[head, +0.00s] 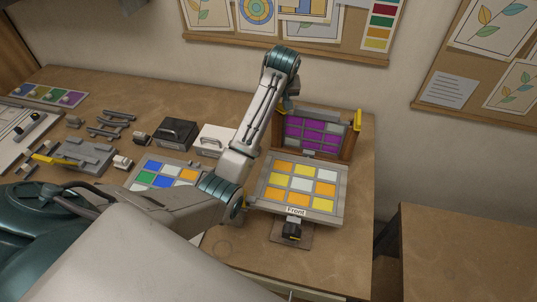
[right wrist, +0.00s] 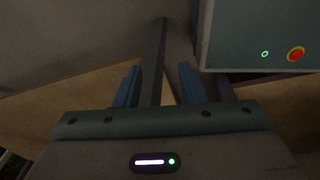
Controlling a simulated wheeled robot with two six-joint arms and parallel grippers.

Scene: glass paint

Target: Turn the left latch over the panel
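A panel of purple panes (head: 312,133) stands upright in a brown wooden frame (head: 347,147) at the back right of the table. A yellow latch (head: 357,119) sits at the frame's right upper corner. The left latch is hidden or too small to make out behind my left arm. My left gripper (head: 286,103) points down at the frame's left upper corner; its fingers are too small and covered to tell their opening. My right gripper (right wrist: 160,85) shows only in the right wrist view, its two blue fingers apart. A dark bar appears between them, seemingly behind.
A tilted board marked Front (head: 297,188) with yellow, orange and white tiles stands before the frame. A coloured tile board (head: 160,172), a black box (head: 177,133) and a white box (head: 209,140) lie left. The table's right edge is close to the frame.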

